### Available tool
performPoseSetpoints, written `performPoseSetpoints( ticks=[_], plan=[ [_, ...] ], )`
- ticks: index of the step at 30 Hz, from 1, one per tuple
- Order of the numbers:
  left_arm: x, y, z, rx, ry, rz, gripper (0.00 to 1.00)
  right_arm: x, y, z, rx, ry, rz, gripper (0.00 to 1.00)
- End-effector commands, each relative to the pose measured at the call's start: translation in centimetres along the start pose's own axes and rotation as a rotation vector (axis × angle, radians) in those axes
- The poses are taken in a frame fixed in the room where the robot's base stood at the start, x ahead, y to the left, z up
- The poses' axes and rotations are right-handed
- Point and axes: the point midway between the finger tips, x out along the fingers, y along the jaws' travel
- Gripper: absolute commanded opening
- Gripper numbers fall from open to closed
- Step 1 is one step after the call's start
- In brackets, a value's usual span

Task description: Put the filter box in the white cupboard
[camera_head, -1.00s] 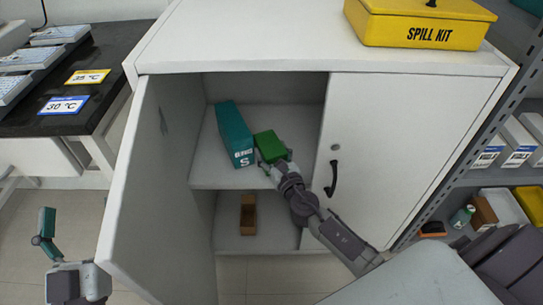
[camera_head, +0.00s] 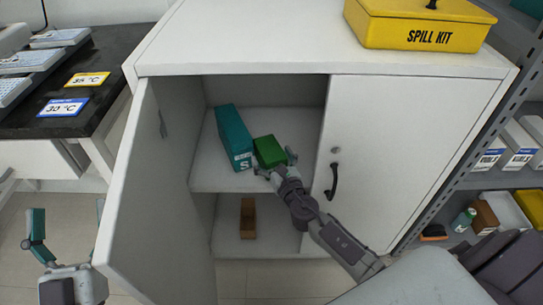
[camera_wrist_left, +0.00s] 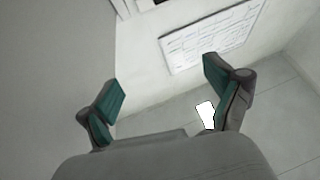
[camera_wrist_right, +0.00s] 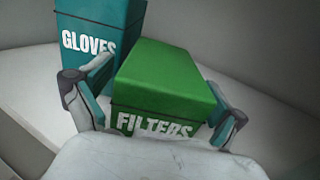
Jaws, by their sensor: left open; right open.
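The green filter box (camera_head: 269,151), labelled FILTERS, stands on the upper shelf (camera_head: 206,178) of the white cupboard (camera_head: 410,140), in the open left half. It also shows large in the right wrist view (camera_wrist_right: 165,85). My right gripper (camera_head: 274,166) is open at the front of the box, its fingers apart on either side of the box's near end. I cannot tell whether they touch it. My left gripper (camera_head: 65,235) is open and empty, outside the cupboard left of its open door (camera_head: 160,200).
A teal gloves box (camera_head: 233,137) stands close left of the filter box. A brown box (camera_head: 248,217) is on the lower shelf. The right cupboard door (camera_head: 400,150) is closed. A yellow spill kit (camera_head: 420,25) sits on top. Shelving (camera_head: 500,183) stands at right.

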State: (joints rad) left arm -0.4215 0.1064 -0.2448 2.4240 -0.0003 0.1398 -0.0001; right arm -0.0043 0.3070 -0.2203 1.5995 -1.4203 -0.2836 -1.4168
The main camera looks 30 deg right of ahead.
Motion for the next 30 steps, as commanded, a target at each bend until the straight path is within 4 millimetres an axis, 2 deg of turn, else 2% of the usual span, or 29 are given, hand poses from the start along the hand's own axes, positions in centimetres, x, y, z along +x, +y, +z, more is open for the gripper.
performPoseSetpoints(
  ticks=[7, 9, 18, 24, 27, 29, 30],
  plan=[
    [0.1, 0.0, 0.1, 0.000, -0.009, 0.000, 0.91, 0.0, 0.0, 0.1, 0.000, 0.000, 0.000, 0.96],
    [0.1, -0.1, 0.7, 0.001, -0.053, -0.003, 0.91, 0.0, 0.0, 0.4, 0.000, 0.000, 0.000, 0.96],
    [-0.1, -0.3, 2.0, 0.005, -0.126, -0.006, 0.91, -5.4, 0.0, 0.2, -0.001, 0.002, 0.001, 0.96],
    [-0.1, -0.3, 2.0, 0.005, -0.123, -0.006, 0.91, -7.4, 0.1, 0.2, 0.018, 0.001, 0.003, 0.96],
    [-0.1, -0.3, 2.0, 0.005, -0.122, -0.006, 0.91, -7.9, 1.1, 0.7, 0.145, 0.010, 0.019, 0.96],
    [-0.1, -0.3, 2.0, 0.005, -0.122, -0.006, 0.91, -8.3, 2.2, 1.3, 0.307, 0.021, 0.039, 0.96],
    [-0.1, -0.3, 2.0, 0.005, -0.122, -0.006, 0.91, -8.7, 3.2, 1.9, 0.456, 0.032, 0.060, 0.96]
  ],
)
